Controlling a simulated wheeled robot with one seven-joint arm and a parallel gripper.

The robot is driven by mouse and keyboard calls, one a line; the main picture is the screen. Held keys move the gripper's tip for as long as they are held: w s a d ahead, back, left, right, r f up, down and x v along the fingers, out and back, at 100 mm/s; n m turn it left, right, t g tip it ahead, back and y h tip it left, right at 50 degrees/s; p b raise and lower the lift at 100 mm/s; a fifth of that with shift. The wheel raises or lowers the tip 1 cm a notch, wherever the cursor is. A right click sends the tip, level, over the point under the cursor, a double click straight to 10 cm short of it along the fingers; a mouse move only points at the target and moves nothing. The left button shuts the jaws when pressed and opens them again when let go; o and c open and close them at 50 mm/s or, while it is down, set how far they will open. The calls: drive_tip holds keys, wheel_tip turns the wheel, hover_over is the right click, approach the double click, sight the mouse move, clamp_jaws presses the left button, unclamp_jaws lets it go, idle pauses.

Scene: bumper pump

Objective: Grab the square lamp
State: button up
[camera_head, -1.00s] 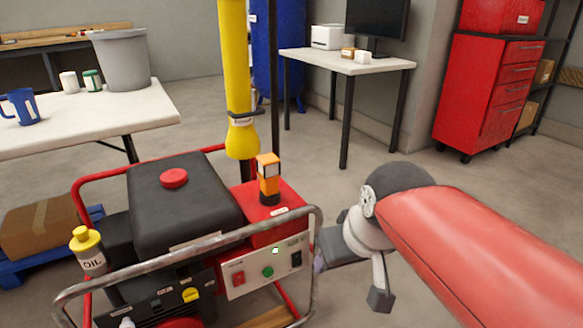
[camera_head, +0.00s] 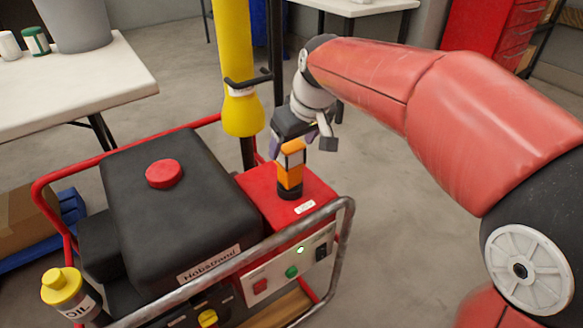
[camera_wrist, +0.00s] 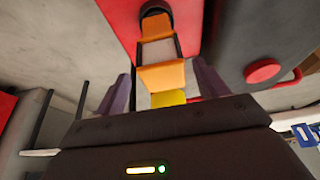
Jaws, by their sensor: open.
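The square lamp (camera_head: 290,168) is orange with a pale panel and a dark base. It stands upright on the red top (camera_head: 318,192) of the generator in the head view. In the wrist view the lamp (camera_wrist: 161,50) points toward my gripper, roughly midway between the fingers. My gripper (camera_head: 298,142) is just above and behind the lamp's top in the head view. Its purple-grey fingers (camera_wrist: 158,92) are spread apart in the wrist view, with space on both sides of the lamp. No contact with the lamp is clear.
The generator's black tank has a red cap (camera_head: 163,174), and a grey tube frame (camera_head: 340,240) runs along its front. A yellow post (camera_head: 238,70) with a dark bracket stands close left of my gripper. An oil bottle (camera_head: 68,290) is at the front left. A white table (camera_head: 90,95) stands behind left.

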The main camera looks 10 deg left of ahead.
drive_tip(key=x, duration=0.4)
drive_tip(key=shift+a+f, duration=0.2)
drive_tip(key=shift+f, duration=0.15)
drive_tip(key=c, duration=1.2)
drive_tip(key=shift+r, duration=0.1)
drive_tip(key=shift+c, duration=0.8)
drive_tip(key=shift+r, duration=0.1)
